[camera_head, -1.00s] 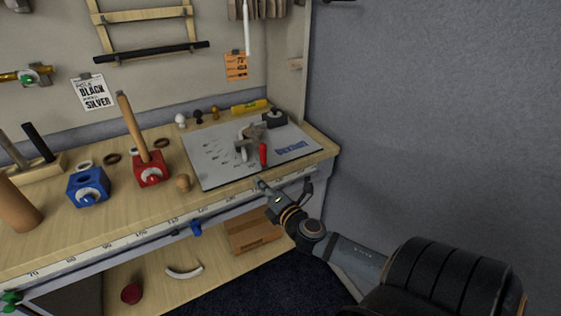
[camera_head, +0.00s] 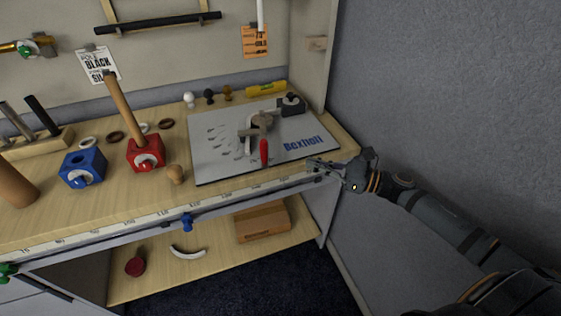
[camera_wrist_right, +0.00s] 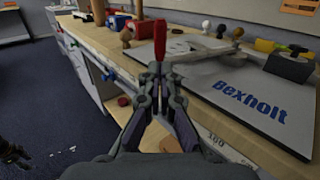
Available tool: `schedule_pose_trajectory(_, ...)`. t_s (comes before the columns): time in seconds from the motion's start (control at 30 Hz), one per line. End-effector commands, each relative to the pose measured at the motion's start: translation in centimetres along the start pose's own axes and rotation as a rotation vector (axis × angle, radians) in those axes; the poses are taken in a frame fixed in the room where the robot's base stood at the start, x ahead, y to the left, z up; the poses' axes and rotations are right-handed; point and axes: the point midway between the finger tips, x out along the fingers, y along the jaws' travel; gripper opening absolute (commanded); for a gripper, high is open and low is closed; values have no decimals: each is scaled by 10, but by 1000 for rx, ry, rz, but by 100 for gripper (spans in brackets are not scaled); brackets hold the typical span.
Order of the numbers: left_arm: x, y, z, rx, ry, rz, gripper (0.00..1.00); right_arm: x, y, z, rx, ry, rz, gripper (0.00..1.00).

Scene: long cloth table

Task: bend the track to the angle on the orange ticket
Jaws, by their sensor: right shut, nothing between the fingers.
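The orange ticket (camera_head: 255,41) hangs on the back wall; its print is too small to read surely. Below it a grey "Bexholt" plate (camera_head: 215,165) lies on the table. It carries a metal bending fixture (camera_head: 262,122) with a red handle (camera_head: 264,151) that stands up near the front edge. I cannot clearly tell the track from the fixture's metal parts. My right gripper (camera_head: 318,165) is shut and empty at the table's front right edge, right of the red handle. In the right wrist view the red handle (camera_wrist_right: 160,40) shows just beyond the shut fingertips (camera_wrist_right: 160,72).
A black block (camera_head: 292,104) sits at the plate's back right. A yellow tube (camera_head: 266,89) and several small knobs lie behind. A red block (camera_head: 146,155) with a wooden rod and a blue block (camera_head: 82,168) stand left. A wooden box (camera_head: 263,221) is on the shelf below.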

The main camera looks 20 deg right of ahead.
Motion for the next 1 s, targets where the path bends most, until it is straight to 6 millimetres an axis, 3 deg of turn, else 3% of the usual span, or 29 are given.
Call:
schedule_pose_trajectory(0.03,23,6,-4,-2,8,4,46,6,0,-12,-6,0,3,0)
schedule_pose_trajectory(0.2,58,20,-19,-9,36,18,46,27,1,-12,-5,-5,3,0)
schedule_pose_trajectory(0.33,85,22,-18,-9,37,17,46,46,0,-10,-8,-8,-2,0)
schedule_pose_trajectory(0.4,71,20,-16,-8,31,16,46,54,0,2,-2,-13,-1,0)
schedule_pose_trajectory(0.57,64,15,-10,-6,23,11,46,76,0,6,4,-11,-2,0)
schedule_pose_trajectory(0.8,49,12,-9,-5,19,9,46,101,0,4,3,-5,-2,0)
schedule_pose_trajectory(1.0,47,12,-9,-5,19,9,46,110,0,1,1,-1,-2,0)
